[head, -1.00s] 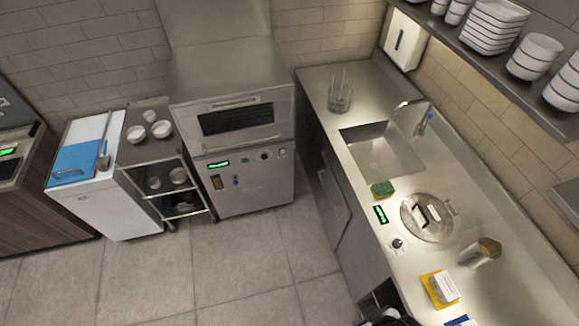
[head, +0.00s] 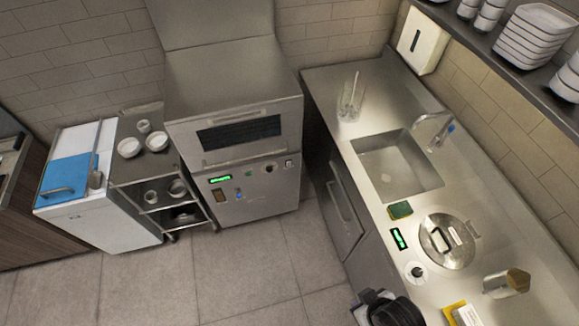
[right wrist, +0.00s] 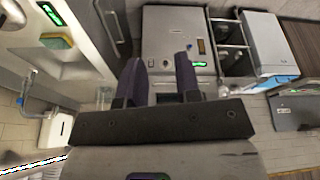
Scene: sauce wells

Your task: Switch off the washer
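The washer (head: 233,140) is a steel hooded machine by the back wall. Its front panel has a lit green display (head: 220,179), a dark round knob (head: 268,168) and small coloured controls. In the right wrist view the washer (right wrist: 176,30) appears upside down beyond the fingers, with its green display (right wrist: 198,63) lit. My right gripper (head: 388,307) is at the bottom edge of the head view, beside the counter front, well away from the washer. In the right wrist view its two dark fingers (right wrist: 160,72) are apart with nothing between them. My left gripper is not in view.
A steel counter (head: 335,82) with a sink (head: 398,160), a lidded round well (head: 447,240) and its own green display (head: 398,239) runs along the right. A trolley with bowls (head: 150,170) and a white unit (head: 85,215) stand left of the washer. The tiled floor (head: 240,270) ahead is clear.

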